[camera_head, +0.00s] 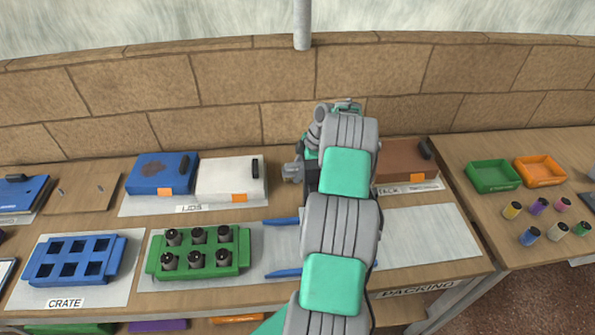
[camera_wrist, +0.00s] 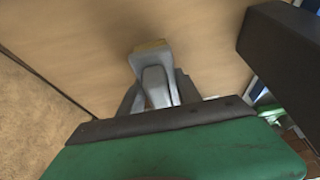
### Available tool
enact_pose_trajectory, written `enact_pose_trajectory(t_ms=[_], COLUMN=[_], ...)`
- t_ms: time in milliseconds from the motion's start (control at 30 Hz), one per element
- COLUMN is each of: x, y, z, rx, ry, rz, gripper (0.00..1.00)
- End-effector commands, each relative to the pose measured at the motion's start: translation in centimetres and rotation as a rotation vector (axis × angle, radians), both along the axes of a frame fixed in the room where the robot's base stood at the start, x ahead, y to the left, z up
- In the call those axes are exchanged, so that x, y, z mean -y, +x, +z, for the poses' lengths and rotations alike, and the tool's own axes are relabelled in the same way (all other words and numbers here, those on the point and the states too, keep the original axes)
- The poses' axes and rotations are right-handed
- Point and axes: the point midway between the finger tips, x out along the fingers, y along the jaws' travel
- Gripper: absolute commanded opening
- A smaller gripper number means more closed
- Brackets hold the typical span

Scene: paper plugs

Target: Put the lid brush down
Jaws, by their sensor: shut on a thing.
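In the wrist view my gripper (camera_wrist: 158,90) is shut on a pale grey piece with a tan tip, which seems to be the lid brush (camera_wrist: 151,48). Darker fingers flank it, and the tan tip points away from the palm. Behind it is a plain tan surface; I cannot tell whether the tip touches it. Left of the arm, a blue lid (camera_head: 150,176) and a white lid (camera_head: 228,179) lie side by side on the lids mat (camera_head: 135,207).
A brown box (camera_head: 402,160) stands just right of my arm. A green rack (camera_head: 205,270) with several dark plugs and a blue crate (camera_head: 72,242) are in front. The pale mat (camera_head: 420,232) at right looks clear. A large dark block (camera_wrist: 290,55) fills the wrist view's right side.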

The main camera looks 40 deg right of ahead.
Motion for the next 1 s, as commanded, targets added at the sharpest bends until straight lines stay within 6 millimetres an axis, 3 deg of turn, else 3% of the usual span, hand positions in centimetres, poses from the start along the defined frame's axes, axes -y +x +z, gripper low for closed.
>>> enact_pose_trajectory(t_ms=[500,533,767,1000], x=[0.0,-0.1,-0.2,-0.4], y=[-0.1,-0.1,-0.3,-0.5], z=[-1.3,-1.4,-1.7,-2.0], rx=[-0.002,-0.003,-0.009,-0.016], ry=[0.002,0.003,0.008,0.013], rz=[-0.001,-0.002,-0.003,-0.002], gripper=[0.03,0.42,0.61,0.62])
